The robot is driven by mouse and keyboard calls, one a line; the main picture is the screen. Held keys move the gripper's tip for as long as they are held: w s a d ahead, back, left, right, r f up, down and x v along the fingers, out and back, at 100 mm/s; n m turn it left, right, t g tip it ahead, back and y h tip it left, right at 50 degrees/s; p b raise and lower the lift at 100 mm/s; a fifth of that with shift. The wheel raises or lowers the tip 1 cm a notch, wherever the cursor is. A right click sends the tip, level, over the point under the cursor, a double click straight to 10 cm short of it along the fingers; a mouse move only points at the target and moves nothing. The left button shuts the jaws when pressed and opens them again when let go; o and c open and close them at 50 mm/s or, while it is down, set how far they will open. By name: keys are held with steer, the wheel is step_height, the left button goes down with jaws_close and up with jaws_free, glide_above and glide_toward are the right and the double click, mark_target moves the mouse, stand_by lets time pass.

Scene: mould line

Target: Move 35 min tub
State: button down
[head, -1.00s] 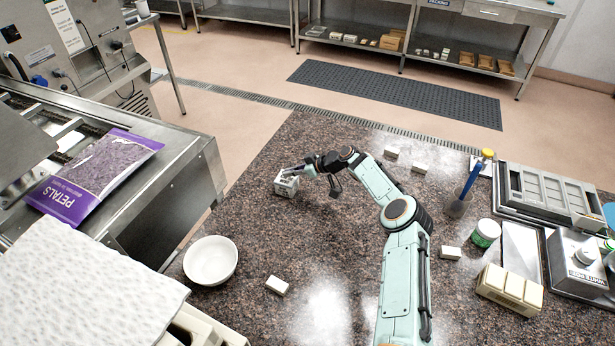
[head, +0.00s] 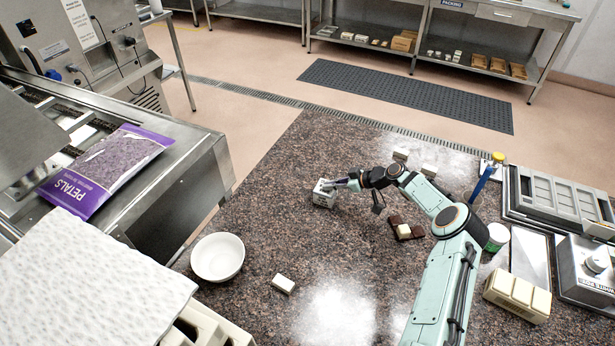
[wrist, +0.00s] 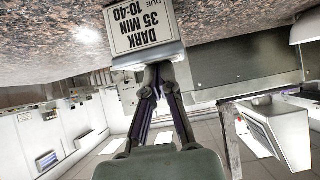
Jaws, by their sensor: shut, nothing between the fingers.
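The 35 min tub (head: 324,198) is a small white box standing on the speckled counter, left of my arm. In the wrist view its label (wrist: 143,27) reads "DARK 35 MIN DUE 10:40", upside down in the picture. My gripper (head: 341,184) reaches in from the right, its fingertips at the tub's upper right edge. In the wrist view the shut fingers (wrist: 150,75) meet the tub's near edge. Nothing shows between them. I cannot tell how firmly they press on it.
A white bowl (head: 217,258) and a white block (head: 283,284) sit to the front left. Brown pieces with a pale block (head: 404,231) lie close to my arm. White blocks (head: 401,154) stand behind it. The counter (head: 270,225) left of the tub is clear.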

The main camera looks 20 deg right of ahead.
steer(key=s+d, duration=0.7)
steer(key=s, duration=0.1)
steer(key=shift+d+f, duration=0.35)
steer(key=shift+d, duration=0.05)
